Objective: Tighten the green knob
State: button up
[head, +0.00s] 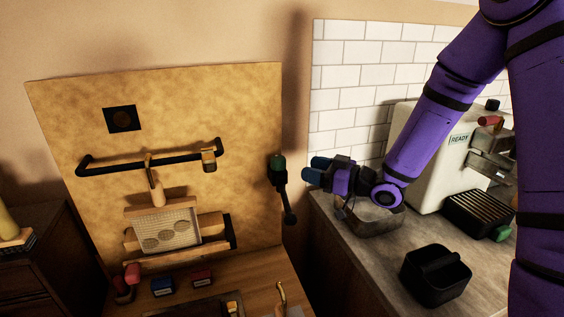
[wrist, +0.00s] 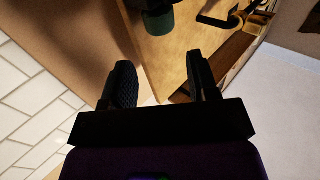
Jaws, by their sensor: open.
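A green knob (head: 278,161) tops a black fitting with a hanging lever at the board's right edge. The knob also shows in the wrist view (wrist: 160,24), at the top, beyond the fingertips. My gripper (head: 312,170) is to the right of the knob, with its fingers pointing left toward it and a gap between. In the wrist view my gripper (wrist: 163,76) is open, with nothing between its fingers.
A white coffee machine (head: 425,150) stands on the right counter behind my arm, with a black bin (head: 435,277) in front. A second green-ended part (head: 503,232) lies by the machine.

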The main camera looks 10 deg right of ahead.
aim_at(285, 162)
jog(key=x, duration=0.9)
jog(key=shift+w, duration=0.1)
jog(key=c, duration=0.6)
